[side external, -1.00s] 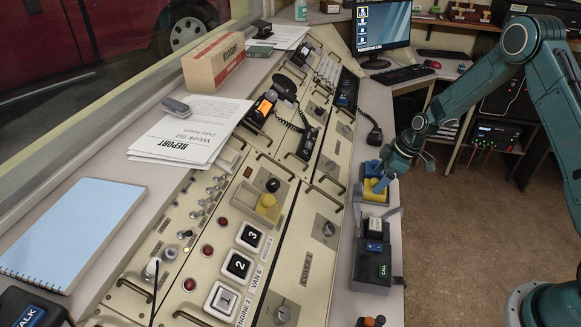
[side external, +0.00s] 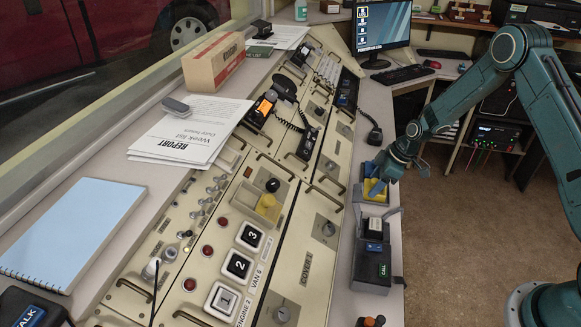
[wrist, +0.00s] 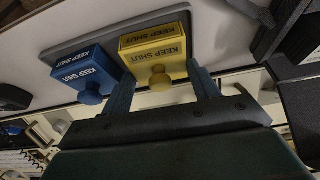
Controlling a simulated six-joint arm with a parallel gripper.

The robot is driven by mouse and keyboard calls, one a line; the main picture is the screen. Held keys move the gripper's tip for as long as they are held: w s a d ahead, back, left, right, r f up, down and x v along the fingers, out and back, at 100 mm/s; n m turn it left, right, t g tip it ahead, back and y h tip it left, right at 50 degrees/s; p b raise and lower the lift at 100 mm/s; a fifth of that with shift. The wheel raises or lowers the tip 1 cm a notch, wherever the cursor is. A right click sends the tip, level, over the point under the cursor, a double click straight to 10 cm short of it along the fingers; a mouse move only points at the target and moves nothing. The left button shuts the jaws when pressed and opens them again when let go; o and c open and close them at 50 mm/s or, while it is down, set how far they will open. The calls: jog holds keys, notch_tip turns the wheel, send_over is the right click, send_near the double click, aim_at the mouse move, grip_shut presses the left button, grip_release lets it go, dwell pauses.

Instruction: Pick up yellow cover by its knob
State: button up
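The yellow cover (wrist: 150,47), marked KEEP SHUT, has a round yellow knob (wrist: 160,81) in the wrist view. It sits on a grey base beside a matching blue cover (wrist: 82,72) with its own knob. My gripper (wrist: 163,76) is open, with one finger on each side of the yellow knob and a gap to it on both sides. In the side external view the yellow cover (side external: 368,195) is partly hidden by my gripper (side external: 375,187), and the blue cover (side external: 369,169) shows just behind.
A black phone-like unit marked CALL (side external: 374,262) stands nearer the camera on the same ledge. A handset (side external: 374,135) with a coiled cord lies farther back. The sloping console (side external: 322,268) with handles and knobs is to the left. The floor to the right is open.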

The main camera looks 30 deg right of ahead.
aim_at(376, 180)
jog(key=shift+r, duration=0.1)
notch_tip(376, 180, up, 20)
dwell(1.0)
dwell(0.5)
